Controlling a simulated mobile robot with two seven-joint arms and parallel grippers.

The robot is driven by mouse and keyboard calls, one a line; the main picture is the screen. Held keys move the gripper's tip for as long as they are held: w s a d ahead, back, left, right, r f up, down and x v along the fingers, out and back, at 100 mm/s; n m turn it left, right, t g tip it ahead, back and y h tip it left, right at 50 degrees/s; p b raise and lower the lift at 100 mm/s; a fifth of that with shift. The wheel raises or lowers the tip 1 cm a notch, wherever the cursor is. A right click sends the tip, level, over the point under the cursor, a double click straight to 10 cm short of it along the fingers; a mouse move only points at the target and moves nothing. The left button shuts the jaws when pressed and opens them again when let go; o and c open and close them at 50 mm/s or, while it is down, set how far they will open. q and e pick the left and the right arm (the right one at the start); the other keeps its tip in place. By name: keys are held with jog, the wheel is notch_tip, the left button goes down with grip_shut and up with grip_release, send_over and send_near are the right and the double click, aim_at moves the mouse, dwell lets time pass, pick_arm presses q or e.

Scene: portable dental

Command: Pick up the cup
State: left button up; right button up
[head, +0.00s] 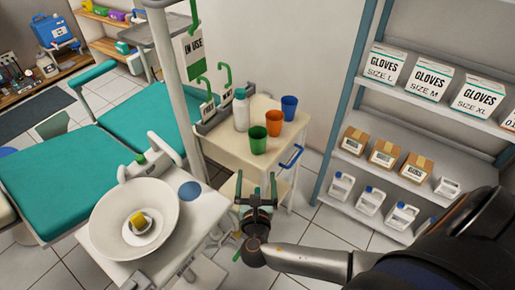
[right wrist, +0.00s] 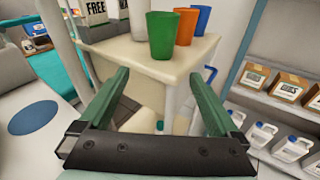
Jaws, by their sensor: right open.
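A green cup (head: 258,140), an orange cup (head: 273,123) and a blue cup (head: 289,107) stand upright in a slanting row on the top of a cream cart (head: 229,138). My right gripper (head: 256,181) is open and empty in front of the cart, lower in the picture than the green cup and apart from it. In the right wrist view the green cup (right wrist: 162,36) stands nearest, above and between the two green fingers. The orange cup (right wrist: 186,24) and the blue cup (right wrist: 202,19) show behind it to the right. My left gripper is not in view.
A white bottle (head: 241,110) stands left of the cups. A blue handle (head: 291,157) sticks out from the cart's right side. A basin (head: 135,215) and teal dental chair are at left. Shelves with glove boxes (head: 430,77) and jugs stand at right.

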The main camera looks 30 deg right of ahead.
aim_at(258, 148)
jog(key=shift+n+h, duration=0.4)
jog(key=x, duration=0.3)
jog(key=r+x, duration=0.1)
jog(key=x, duration=0.3)
jog(key=shift+w+d+r+b, duration=0.15)
jog(key=shift+w+r+b, duration=0.1)
jog(key=shift+b, duration=0.1)
jog(key=x, duration=0.5)
jog(key=shift+w+d+b, duration=0.2)
jog(key=shift+w+b, duration=0.1)
jog(key=shift+b, duration=0.1)
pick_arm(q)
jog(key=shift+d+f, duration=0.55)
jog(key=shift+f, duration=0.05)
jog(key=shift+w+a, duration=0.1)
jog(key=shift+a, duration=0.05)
pick_arm(e)
jog(key=c, duration=1.4)
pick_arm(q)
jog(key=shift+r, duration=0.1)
pick_arm(e)
jog(key=shift+r, duration=0.1)
